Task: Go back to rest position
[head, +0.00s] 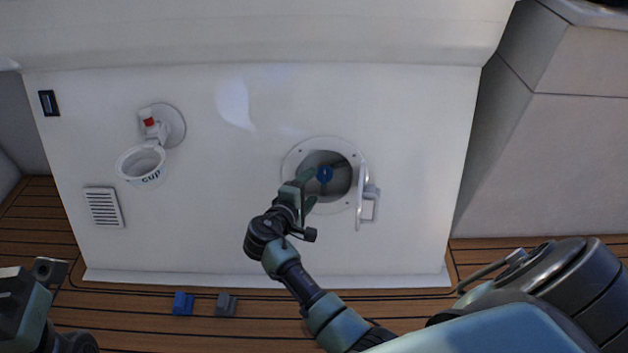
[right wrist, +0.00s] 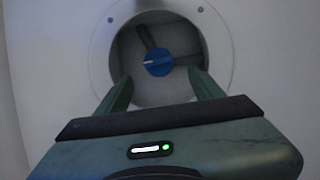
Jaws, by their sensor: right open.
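My right gripper (head: 306,190) is in front of the round hatch opening in the white panel (head: 240,220). In the right wrist view its two green fingers (right wrist: 162,90) are spread apart with nothing between them, at the lower part of the opening. A blue knob (head: 325,174) sits inside the opening, beyond the fingertips; it also shows in the right wrist view (right wrist: 157,62). The hatch door (head: 368,203) stands open on the right side of the ring (head: 300,152). Part of my left arm shows at the lower left edge; its fingertips cannot be made out.
A cup holder (head: 143,165) sticks out from the panel at left, above a vent grille (head: 103,207). A blue block (head: 182,304) and a grey block (head: 225,305) lie on the wooden floor (head: 130,312). A pale cabinet (head: 560,150) stands at right.

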